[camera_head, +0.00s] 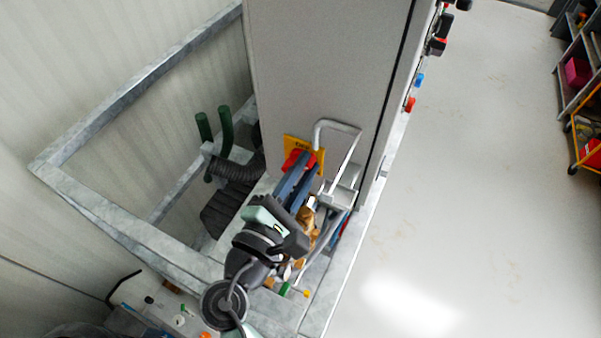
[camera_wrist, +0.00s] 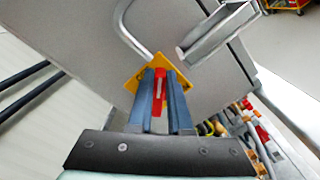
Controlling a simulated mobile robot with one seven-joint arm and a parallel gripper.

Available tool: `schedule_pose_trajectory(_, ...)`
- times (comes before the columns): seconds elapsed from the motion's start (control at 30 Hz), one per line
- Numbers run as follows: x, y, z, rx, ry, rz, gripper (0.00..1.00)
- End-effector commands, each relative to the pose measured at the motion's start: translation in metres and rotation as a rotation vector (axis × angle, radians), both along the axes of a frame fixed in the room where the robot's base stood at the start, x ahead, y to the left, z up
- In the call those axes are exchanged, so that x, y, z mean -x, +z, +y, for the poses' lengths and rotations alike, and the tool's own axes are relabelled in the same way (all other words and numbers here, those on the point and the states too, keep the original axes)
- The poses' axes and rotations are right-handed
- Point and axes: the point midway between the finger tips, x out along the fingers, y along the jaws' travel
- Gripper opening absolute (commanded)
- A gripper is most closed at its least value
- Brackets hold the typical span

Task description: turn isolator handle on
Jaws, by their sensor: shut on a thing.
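The isolator handle (camera_wrist: 158,95) is red and sits on a yellow plate (camera_wrist: 175,70) on the side of a grey cabinet. In the head view the red handle (camera_head: 293,157) shows partly behind my fingers, and the yellow plate (camera_head: 318,150) carries dark lettering that I cannot read fully. My gripper (camera_wrist: 159,82) has its two blue-grey fingers on either side of the red handle and is shut on it. In the head view my gripper (camera_head: 299,170) reaches up to the handle from below. The fingers hide part of the handle.
A bent metal pipe (camera_head: 340,128) stands close to the right of the plate. The grey cabinet (camera_head: 320,65) rises behind. A metal frame rail (camera_head: 130,235) runs at left, with green upright posts (camera_head: 226,130). Open floor (camera_head: 470,180) lies to the right.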

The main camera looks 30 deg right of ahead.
Motion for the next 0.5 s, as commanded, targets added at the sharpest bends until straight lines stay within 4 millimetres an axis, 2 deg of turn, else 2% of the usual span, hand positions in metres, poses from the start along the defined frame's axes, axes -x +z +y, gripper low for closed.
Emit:
schedule_pose_trajectory(0.03, 0.0007, -0.0057, -0.0001, -0.029, 0.001, -0.038, 0.00)
schedule_pose_trajectory(0.5, 0.0043, -0.0154, -0.0030, -0.289, 0.000, -0.371, 0.00)
